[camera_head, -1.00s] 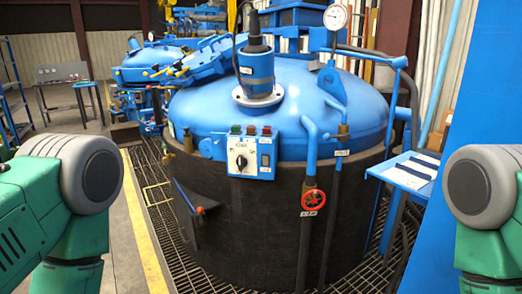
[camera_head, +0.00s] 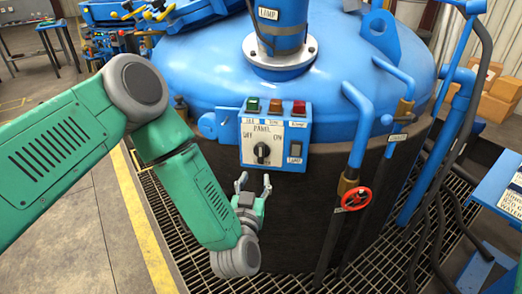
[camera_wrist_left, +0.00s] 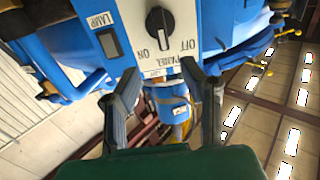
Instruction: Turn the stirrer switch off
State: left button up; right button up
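My left gripper (camera_head: 254,184) is open and empty, just below the panel and apart from the knob. Its two fingers (camera_wrist_left: 160,84) point toward the panel. My right gripper is out of view.
A LAMP rocker switch (camera_head: 295,151) sits right of the knob, with green, orange and red lights above. A red valve wheel (camera_head: 356,198) and blue pipes stand to the right. A motor flange (camera_head: 280,52) is above. Floor grating (camera_head: 290,284) surrounds the furnace.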

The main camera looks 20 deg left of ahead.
aim_at(259, 153)
pick_arm(q)
jog(key=w+a, duration=0.1)
jog(key=w, duration=0.3)
jog(key=w+a, duration=0.1)
jog(key=w, duration=0.6)
jog(key=shift+w+a+f, duration=0.15)
jog(key=shift+w+a, duration=0.2)
jog(key=shift+a, duration=0.05)
jog(key=shift+w+d, duration=0.2)
jog(key=shift+w, duration=0.25)
jog(key=shift+d, duration=0.3)
jog(key=c, duration=0.6)
jog(key=shift+a, duration=0.2)
grip_shut()
jog(key=shift+a, duration=0.15)
